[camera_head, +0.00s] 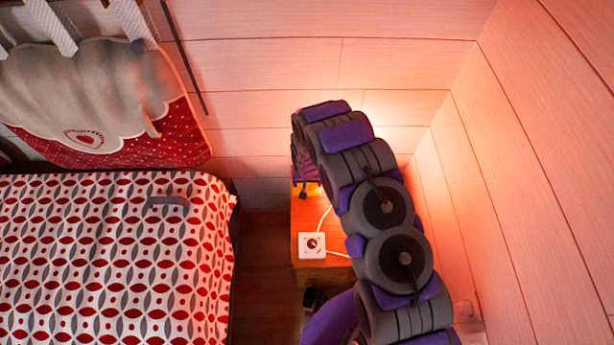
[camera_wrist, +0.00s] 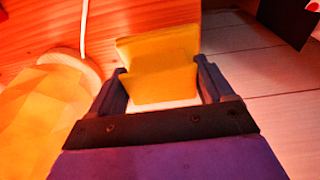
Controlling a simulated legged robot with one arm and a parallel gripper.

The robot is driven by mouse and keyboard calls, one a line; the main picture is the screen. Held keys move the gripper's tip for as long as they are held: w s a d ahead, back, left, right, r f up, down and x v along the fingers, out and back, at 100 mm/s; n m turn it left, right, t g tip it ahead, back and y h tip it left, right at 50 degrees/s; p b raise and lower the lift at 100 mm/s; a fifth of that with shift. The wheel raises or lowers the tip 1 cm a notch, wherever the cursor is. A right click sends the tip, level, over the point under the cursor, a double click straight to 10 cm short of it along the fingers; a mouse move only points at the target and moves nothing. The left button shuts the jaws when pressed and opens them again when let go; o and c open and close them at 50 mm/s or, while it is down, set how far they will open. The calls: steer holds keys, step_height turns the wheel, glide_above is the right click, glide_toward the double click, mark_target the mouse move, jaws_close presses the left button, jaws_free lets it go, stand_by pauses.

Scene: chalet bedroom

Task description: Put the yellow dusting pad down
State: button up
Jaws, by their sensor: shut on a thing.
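The yellow dusting pad (camera_wrist: 158,62) is between the two fingers of my gripper (camera_wrist: 160,78) in the wrist view. My gripper is shut on it, and the pad shows a fold or edge across its middle. In the head view my gripper (camera_head: 306,187) is mostly hidden by my arm, over the far part of the small wooden nightstand (camera_head: 308,216). The pad cannot be made out there. In the wrist view the wooden surface (camera_wrist: 45,22) lies beyond the fingers, to the upper left. I cannot tell whether the pad touches anything.
A glowing yellow lamp (camera_wrist: 40,115) stands close to the left of my gripper. A white box with a dark knob (camera_head: 312,245) and a white cord sit on the nightstand's near part. A bed (camera_head: 110,260) is at left; plank walls (camera_head: 520,130) close the right and back.

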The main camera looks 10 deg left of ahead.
steer(key=shift+w+d, duration=0.1)
steer(key=shift+w, duration=1.05)
steer(key=shift+w+d+r, duration=0.1)
steer(key=shift+w+d, duration=0.25)
steer(key=shift+w, duration=0.1)
steer(key=f, duration=0.1)
steer(key=w+a+f+b, duration=0.1)
steer(key=f, duration=0.1)
steer(key=shift+w+a+b, duration=0.2)
steer(key=shift+a+b, duration=0.05)
steer(key=shift+b, duration=0.1)
steer(key=shift+d+f, duration=0.1)
steer(key=shift+f, duration=0.1)
steer(key=shift+d, duration=0.35)
steer(key=shift+a+f, duration=0.2)
steer(key=o, duration=0.9)
steer(key=shift+a, duration=0.1)
